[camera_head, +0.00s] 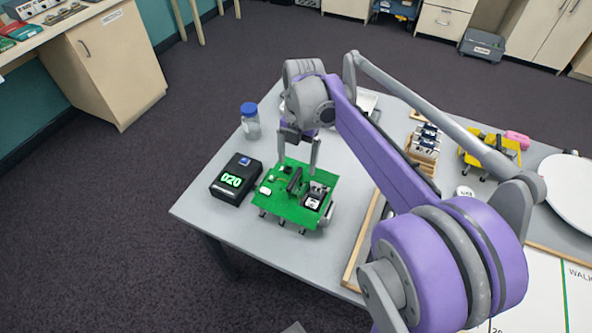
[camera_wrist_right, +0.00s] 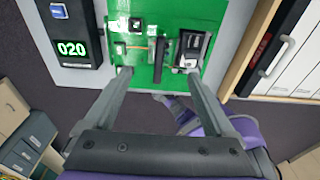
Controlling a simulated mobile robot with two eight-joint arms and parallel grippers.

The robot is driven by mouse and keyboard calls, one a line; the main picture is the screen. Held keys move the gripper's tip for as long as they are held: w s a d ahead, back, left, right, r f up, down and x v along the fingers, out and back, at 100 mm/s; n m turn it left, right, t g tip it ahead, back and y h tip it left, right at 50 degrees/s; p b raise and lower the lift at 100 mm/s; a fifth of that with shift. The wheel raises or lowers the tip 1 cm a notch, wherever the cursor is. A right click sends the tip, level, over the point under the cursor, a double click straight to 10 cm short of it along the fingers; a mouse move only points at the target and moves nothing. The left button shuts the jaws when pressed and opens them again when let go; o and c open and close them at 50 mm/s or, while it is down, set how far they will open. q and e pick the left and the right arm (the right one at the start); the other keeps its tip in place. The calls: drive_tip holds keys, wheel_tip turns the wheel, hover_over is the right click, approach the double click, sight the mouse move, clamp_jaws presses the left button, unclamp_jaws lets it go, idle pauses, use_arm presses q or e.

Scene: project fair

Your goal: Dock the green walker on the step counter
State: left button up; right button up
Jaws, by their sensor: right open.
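The green walker (camera_head: 285,209) is a flat green board with small legs, a dark upright bar and a black-and-silver part on top. It stands on the grey table and shows in the right wrist view (camera_wrist_right: 213,15). The step counter (camera_head: 236,178) is a black box with a green "020" display and a blue spot. It sits just left of the walker, with a narrow gap, and shows in the right wrist view (camera_wrist_right: 72,42). My right gripper (camera_head: 297,168) is open over the walker, its fingers apart around the line of the dark bar, holding nothing. My left gripper is out of view.
A blue-capped jar (camera_head: 250,122) stands behind the step counter. A wooden-edged tray (camera_head: 361,245) lies right of the walker. A wooden block rack (camera_head: 423,150), a yellow walker-like thing (camera_head: 487,154) and a white disc (camera_head: 570,188) are farther right. The table's front-left corner is clear.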

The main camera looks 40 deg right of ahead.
wheel_tip(320, 180, up, 6)
drive_tip(key=r, duration=0.1)
drive_tip(key=s+a+f+m+t, duration=0.3)
drive_tip(key=s+a+f+m, duration=0.4)
drive_tip(key=m, duration=0.4)
drive_tip(key=s+a+f+m+t+h, duration=0.1)
drive_tip(key=s+a+f+m+t, duration=0.1)
drive_tip(key=s+a+f+m, duration=0.5)
drive_tip(key=m, duration=0.5)
drive_tip(key=shift+f+t+p, duration=0.3)
drive_tip(key=shift+f+t, duration=0.1)
drive_tip(key=r+p, duration=0.2)
drive_tip(key=w+r+p, duration=0.1)
drive_tip(key=r+p, duration=0.1)
drive_tip(key=r, duration=0.1)
drive_tip(key=shift+w+d+r+p, duration=0.1)
drive_tip(key=shift+w+r+p, duration=0.05)
drive_tip(key=shift+r+p, duration=0.25)
drive_tip(key=shift+f, duration=0.1)
